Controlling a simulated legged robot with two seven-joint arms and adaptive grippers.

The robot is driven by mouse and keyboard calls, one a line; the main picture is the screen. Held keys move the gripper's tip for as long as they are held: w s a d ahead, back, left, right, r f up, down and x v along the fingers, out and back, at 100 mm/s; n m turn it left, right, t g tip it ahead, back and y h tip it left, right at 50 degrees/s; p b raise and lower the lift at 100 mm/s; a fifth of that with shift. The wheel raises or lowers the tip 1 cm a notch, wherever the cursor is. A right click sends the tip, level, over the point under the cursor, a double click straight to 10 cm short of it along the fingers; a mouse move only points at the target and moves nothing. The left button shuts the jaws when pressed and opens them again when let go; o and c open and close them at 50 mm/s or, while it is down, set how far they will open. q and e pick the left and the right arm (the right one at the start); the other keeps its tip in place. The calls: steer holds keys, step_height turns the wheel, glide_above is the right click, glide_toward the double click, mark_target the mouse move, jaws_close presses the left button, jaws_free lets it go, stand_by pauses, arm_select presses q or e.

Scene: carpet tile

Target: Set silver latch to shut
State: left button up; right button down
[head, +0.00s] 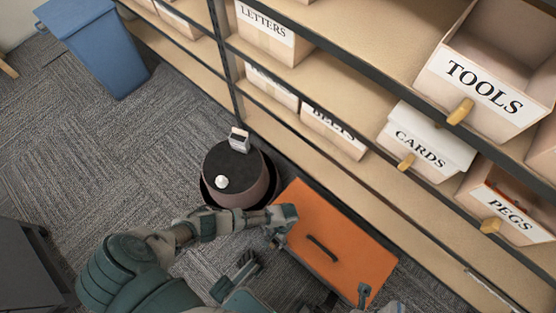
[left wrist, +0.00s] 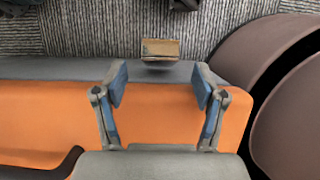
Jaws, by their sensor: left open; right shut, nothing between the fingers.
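An orange case (head: 342,250) with a grey rim and a dark handle (head: 322,248) lies beside the shelves. In the left wrist view, the silver latch (left wrist: 160,48) is a small metal plate sticking out past the case's grey edge, with a brownish tint. My left gripper (head: 279,238) is over the case's near-left corner and hides the latch in the head view. In the left wrist view its fingers (left wrist: 161,88) are spread, with the latch just beyond and between them, apart from both. My right gripper (head: 364,292) is by the case's lower right corner, small and partly cut off.
A dark round stool (head: 236,180) stands close to the case's left end, with a white knob and a small grey item on top. Shelves with labelled bins (head: 426,143) border the case. A blue bin (head: 95,45) stands far left.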

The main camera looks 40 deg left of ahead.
arm_select(q)
steer(key=v, duration=0.9)
steer(key=shift+w, duration=0.1)
steer(key=shift+f, duration=0.1)
